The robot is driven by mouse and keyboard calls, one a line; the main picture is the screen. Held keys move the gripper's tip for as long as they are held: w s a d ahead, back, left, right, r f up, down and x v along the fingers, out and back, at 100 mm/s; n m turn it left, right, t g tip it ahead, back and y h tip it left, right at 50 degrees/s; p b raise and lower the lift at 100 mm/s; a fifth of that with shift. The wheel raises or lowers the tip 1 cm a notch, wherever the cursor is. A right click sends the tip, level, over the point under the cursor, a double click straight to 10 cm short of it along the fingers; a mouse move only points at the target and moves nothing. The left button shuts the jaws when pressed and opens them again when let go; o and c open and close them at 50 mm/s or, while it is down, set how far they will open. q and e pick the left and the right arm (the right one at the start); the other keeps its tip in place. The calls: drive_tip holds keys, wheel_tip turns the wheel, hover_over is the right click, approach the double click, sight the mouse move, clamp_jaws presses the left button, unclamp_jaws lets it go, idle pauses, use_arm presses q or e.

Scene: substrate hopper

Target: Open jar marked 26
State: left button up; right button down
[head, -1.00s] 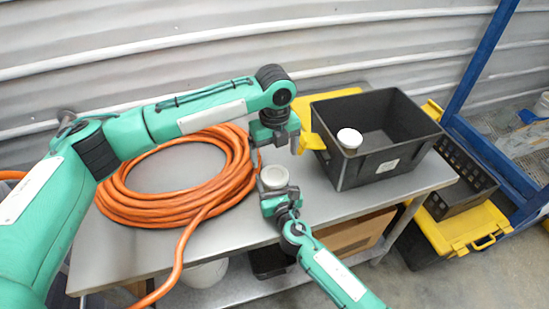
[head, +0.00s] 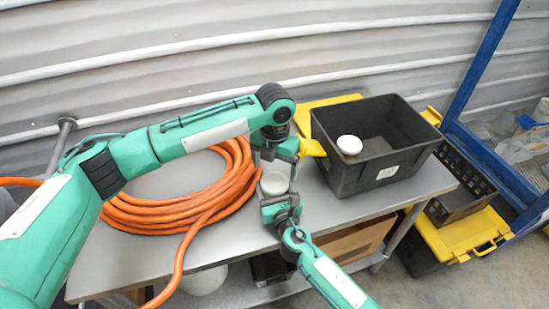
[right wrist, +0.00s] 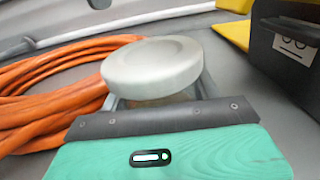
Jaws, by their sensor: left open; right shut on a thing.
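A jar with a pale, round lid (head: 274,184) stands upright in my right gripper (head: 280,196), which is shut on its body, over the front part of the bench. In the right wrist view the lid (right wrist: 152,66) is on the jar, and only a strip of the body shows below it. No number is readable on it. A second white lid (head: 349,144) shows at the near left corner inside the black crate.
The black crate (head: 385,173) stands on the metal bench (head: 225,255), right of my grippers. A coil of orange hose (head: 165,215) covers the bench on the left. A yellow lid (head: 312,146) lies beside the crate. Yellow and black boxes (head: 455,232) stand on the floor at right.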

sight(275, 181)
use_arm(q)
drive_tip(key=shift+f, duration=2.55)
